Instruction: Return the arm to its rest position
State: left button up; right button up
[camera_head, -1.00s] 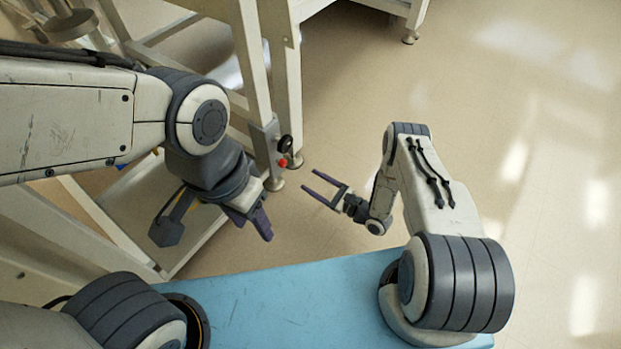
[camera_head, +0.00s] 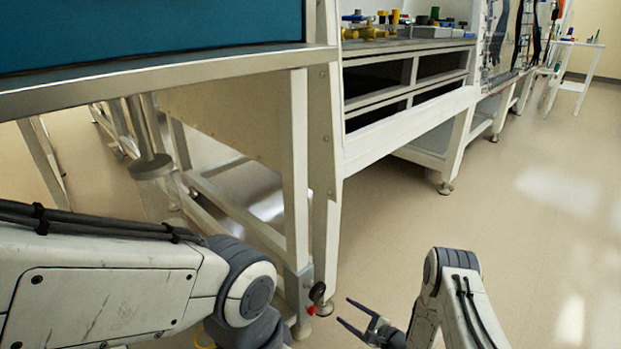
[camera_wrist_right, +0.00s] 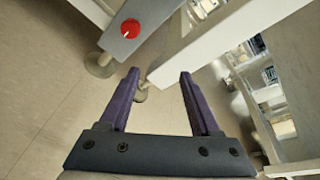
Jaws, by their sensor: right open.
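My right gripper (camera_head: 358,316) is open and empty, low in the head view, over bare floor to the right of a white frame leg. It also shows in the right wrist view (camera_wrist_right: 158,88), its two purple fingers spread with nothing between them but frame and floor behind. My right arm (camera_head: 455,300) comes up from the bottom edge. My left arm (camera_head: 110,285) reaches in from the left across the lower part of the head view. Its gripper is below the picture's edge.
A white frame leg (camera_head: 325,190) with a red knob (camera_head: 311,310) stands close left of my right gripper. A blue-panelled bench (camera_head: 150,35) is at upper left. Shelving with yellow fittings (camera_head: 372,33) stands behind. The floor (camera_head: 540,220) on the right is clear.

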jog(key=w+d+r+n+g+h, duration=0.1)
jog(key=w+d+r+n+h, duration=0.4)
jog(key=r, duration=0.3)
jog(key=s+d+r+n+g+h, duration=0.35)
jog(key=s+r+n, duration=0.4)
jog(key=r, duration=0.35)
jog(key=s+a+r+n+g+h, duration=0.1)
jog(key=s+r+n+g, duration=0.2)
jog(key=s, duration=0.6)
jog(key=s+a+r+n+g+h, duration=0.1)
jog(key=s+r+n, duration=0.35)
jog(key=s, duration=0.35)
jog(key=s+a+r+n+g+y+p, duration=0.1)
jog(key=s+a+r+n+p, duration=0.2)
jog(key=s+a+r+p, duration=0.5)
jog(key=s+a+r+n+g+y+p, duration=0.15)
jog(key=s+a+r+n+p, duration=0.4)
jog(key=r, duration=0.55)
notch_tip(320, 180, up, 37)
jog(key=s+m+h+p, duration=0.1)
jog(key=m+p, duration=0.1)
jog(key=p, duration=3.4)
notch_tip(320, 180, down, 66)
jog(key=b, duration=6.6)
jog(key=shift+a+f, duration=0.15)
jog(key=shift+f, duration=0.05)
jog(key=shift+s+r, duration=0.1)
jog(key=shift+r, duration=0.05)
